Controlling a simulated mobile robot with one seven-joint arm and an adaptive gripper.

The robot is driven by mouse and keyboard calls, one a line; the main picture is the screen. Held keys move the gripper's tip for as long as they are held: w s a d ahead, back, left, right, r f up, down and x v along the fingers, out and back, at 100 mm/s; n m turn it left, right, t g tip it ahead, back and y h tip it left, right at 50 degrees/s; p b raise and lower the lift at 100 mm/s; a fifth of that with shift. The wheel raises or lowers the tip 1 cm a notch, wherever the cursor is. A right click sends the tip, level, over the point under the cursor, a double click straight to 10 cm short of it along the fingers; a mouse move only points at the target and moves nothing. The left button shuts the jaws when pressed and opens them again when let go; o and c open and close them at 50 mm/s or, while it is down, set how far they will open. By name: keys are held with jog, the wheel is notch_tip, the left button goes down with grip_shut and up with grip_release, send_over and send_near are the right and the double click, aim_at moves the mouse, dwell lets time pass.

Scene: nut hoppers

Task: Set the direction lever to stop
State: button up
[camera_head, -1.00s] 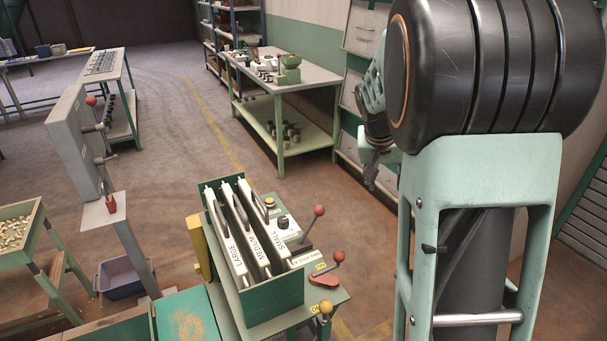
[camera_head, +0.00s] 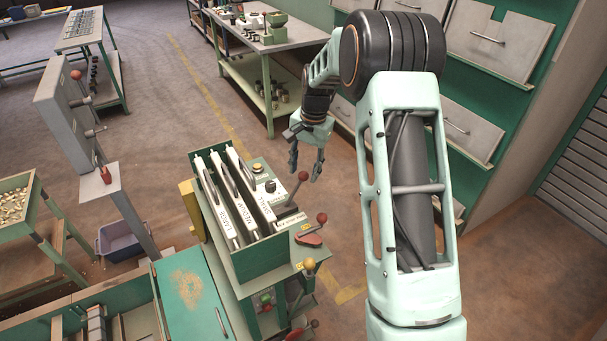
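A lever with a red ball knob (camera_head: 303,176) stands on the right side of the green control box, beside a white label plate (camera_head: 290,221) too small to read. I cannot tell from lettering which is the direction lever. My gripper (camera_head: 304,175) points down with its fingers apart, empty. In the picture the first lever's red knob appears between the fingertips; whether it is truly between them or nearer the camera, I cannot tell.
The green box (camera_head: 262,262) holds white plates labelled large, medium and small. A grey post panel (camera_head: 75,120) with red-handled levers stands left. A workbench (camera_head: 283,72) is behind and green cabinets (camera_head: 510,75) are right.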

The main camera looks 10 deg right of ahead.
aim_at(304, 173)
jog(key=shift+w+a+f, duration=0.1)
jog(key=shift+a+f, duration=0.05)
jog(key=shift+f, duration=1.35)
jog(key=shift+c, duration=0.3)
grip_shut()
